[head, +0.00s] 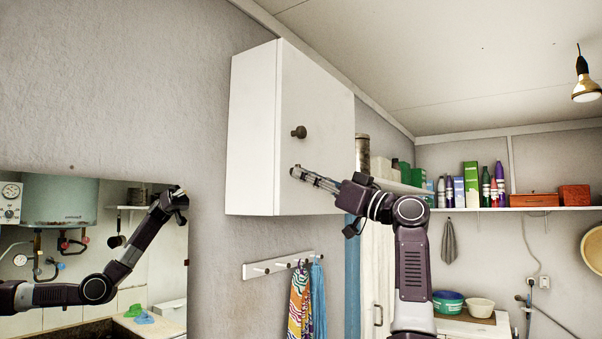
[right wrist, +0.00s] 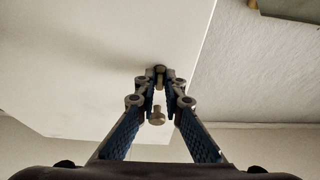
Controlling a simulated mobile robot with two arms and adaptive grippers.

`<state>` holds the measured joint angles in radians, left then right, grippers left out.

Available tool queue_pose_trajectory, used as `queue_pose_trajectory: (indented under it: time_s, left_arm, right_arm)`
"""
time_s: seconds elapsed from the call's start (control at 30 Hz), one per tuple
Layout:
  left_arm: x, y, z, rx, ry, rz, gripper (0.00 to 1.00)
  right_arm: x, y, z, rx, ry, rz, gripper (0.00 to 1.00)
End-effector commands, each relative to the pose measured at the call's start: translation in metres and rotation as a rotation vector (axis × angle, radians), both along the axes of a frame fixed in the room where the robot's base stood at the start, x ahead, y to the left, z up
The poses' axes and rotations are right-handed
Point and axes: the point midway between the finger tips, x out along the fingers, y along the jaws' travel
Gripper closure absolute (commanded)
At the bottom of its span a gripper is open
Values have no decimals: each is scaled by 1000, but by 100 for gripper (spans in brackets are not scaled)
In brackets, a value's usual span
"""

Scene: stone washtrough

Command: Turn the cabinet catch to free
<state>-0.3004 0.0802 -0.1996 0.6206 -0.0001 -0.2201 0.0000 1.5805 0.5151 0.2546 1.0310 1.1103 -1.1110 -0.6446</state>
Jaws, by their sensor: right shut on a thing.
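The white wall cabinet (head: 313,105) hangs on the wall, its door closed, with a dark round knob (head: 299,132) on the door. My right gripper (head: 297,171) is at the lower left part of the door, below the knob. In the right wrist view its fingertips (right wrist: 159,77) are shut on a small brownish catch (right wrist: 159,70) against the white door. The fingers hide most of the catch, so its angle is hard to tell. The knob (right wrist: 156,116) shows between the fingers, apart from them. My left gripper (head: 180,198) is raised at the left, far from the cabinet; its jaws are too small to read.
A peg rail (head: 278,264) with hanging cloths (head: 300,298) is below the cabinet. A shelf (head: 520,209) with bottles and boxes runs along the back wall. A bulb (head: 586,88) hangs at the upper right. The space in front of the door is clear apart from my right arm.

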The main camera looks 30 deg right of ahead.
Motion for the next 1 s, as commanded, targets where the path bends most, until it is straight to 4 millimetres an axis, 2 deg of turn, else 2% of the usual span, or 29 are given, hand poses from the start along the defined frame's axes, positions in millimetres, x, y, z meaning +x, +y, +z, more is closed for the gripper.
queue_pose_trajectory:
  time_s: [0.03, 0.4, 0.43, 0.57, 0.87, 1.0]
  left_arm:
    - [0, 0, 1, 0, 0, 0, 60]
    - [0, 0, 1, 0, 0, 0, 60]
    - [0, 0, 1, 0, 0, 0, 60]
    - [0, -1, 1, -1, 0, -1, 60]
    - [-1, -1, 1, 6, 1, 2, 60]
    - [-1, -2, 1, 7, 0, 2, 60]
  right_arm:
    - [-5, -1, 9, 2, -21, -3, 100]
    - [-5, -1, 9, 0, -22, -5, 100]
    - [-5, -1, 9, 0, -22, -5, 88]
    - [-3, -1, 6, -1, -17, -3, 74]
    - [-2, -1, 2, -2, -9, -3, 74]
    - [-10, -6, -2, -3, -10, -6, 74]
